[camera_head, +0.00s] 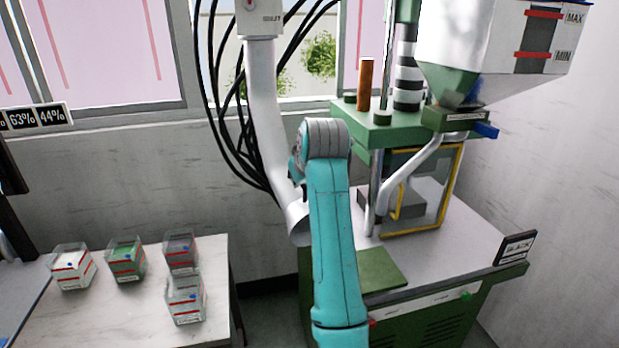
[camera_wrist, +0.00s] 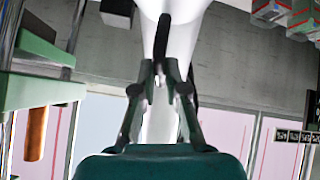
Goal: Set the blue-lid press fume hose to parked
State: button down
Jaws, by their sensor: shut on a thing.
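The white fume hose (camera_head: 264,110) hangs from a white wall fitting (camera_head: 260,18), and its flared lower end (camera_head: 299,224) is left of the press. The green press (camera_head: 397,128) has a hopper with a small blue part (camera_head: 487,130) under it. In the wrist view my gripper (camera_wrist: 160,70) is shut at the hose (camera_wrist: 160,122), with a dark strip (camera_wrist: 162,36) on the hose just beyond the fingertips. The exact contact is hard to make out. In the head view my arm hides most of my gripper, beside the hose's lower part.
Black cables (camera_head: 238,130) hang behind the hose. A yellow-framed guard (camera_head: 445,190) stands on the press table (camera_head: 465,240), with a green pad (camera_head: 382,268) in front. A side table (camera_head: 130,315) at left holds several labelled boxes. A gap of floor separates the tables.

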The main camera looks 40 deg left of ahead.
aim_at(276, 183)
jog(key=shift+s+a+m+t+h, duration=0.25)
jog(key=shift+s+a+m, duration=0.3)
jog(key=shift+s, duration=0.25)
jog(key=shift+s+a+m+t+h, duration=0.25)
jog(key=shift+s+a+m, duration=0.3)
jog(key=shift+s, duration=0.3)
jog(key=shift+s+a+m+t+h, duration=0.2)
jog(key=shift+s+a+m+h, duration=0.15)
jog(key=shift+s+a, duration=0.35)
jog(key=shift+s+d, duration=0.1)
jog(key=c, duration=1.2)
grip_release()
jog(key=v, duration=1.2)
jog(key=shift+f, duration=0.15)
